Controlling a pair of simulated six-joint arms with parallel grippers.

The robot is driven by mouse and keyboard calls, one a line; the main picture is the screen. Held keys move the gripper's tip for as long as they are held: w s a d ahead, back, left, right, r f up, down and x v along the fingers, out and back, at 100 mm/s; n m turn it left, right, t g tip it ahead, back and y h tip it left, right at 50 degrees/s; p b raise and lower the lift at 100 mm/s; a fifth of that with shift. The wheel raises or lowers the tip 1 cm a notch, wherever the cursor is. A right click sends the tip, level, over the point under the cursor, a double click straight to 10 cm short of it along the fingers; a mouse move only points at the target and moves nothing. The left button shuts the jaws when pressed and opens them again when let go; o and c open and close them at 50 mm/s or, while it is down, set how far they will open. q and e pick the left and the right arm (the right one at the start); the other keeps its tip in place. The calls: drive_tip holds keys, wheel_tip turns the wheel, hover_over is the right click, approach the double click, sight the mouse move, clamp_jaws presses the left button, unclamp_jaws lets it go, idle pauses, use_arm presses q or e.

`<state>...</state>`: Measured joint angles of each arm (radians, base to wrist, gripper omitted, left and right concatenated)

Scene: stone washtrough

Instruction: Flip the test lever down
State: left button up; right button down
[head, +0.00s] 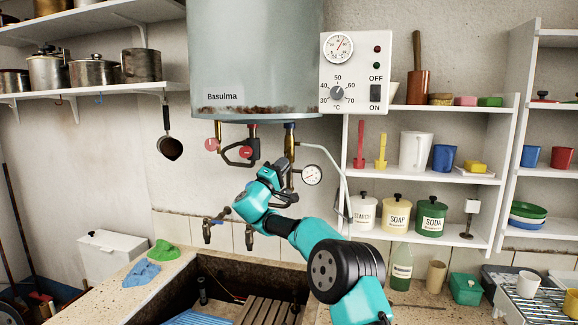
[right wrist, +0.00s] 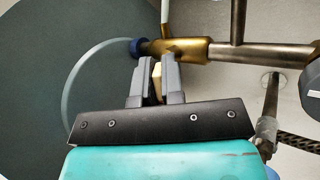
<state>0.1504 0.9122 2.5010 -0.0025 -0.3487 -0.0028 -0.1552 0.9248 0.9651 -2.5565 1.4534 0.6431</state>
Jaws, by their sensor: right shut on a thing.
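The safety valve hangs under the boiler (head: 255,60) as a brass body with a blue collar (head: 289,126); its brass body (right wrist: 190,48) and blue collar (right wrist: 136,47) also show in the right wrist view. My right gripper (head: 283,165) is up against this valve from below. In the right wrist view its two grey fingers (right wrist: 157,85) are shut on a small tan-brass piece, which looks like the test lever (right wrist: 156,78). Most of the lever is hidden by the fingers, so its exact angle cannot be told. My left gripper is not in view.
A pressure gauge (head: 312,175) and a bent pale pipe are close on the right of the gripper. Red-handled valves (head: 246,152) hang on the left. Taps (head: 208,231) and the stone trough (head: 205,252) lie below. A control box (head: 356,72) is above right.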

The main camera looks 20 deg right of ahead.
idle(0.3)
drive_tip(key=c, duration=1.2)
unclamp_jaws()
drive_tip(key=shift+c, duration=0.2)
drive_tip(key=v, duration=1.7)
drive_tip(key=shift+f, duration=0.15)
drive_tip(key=shift+a, duration=0.1)
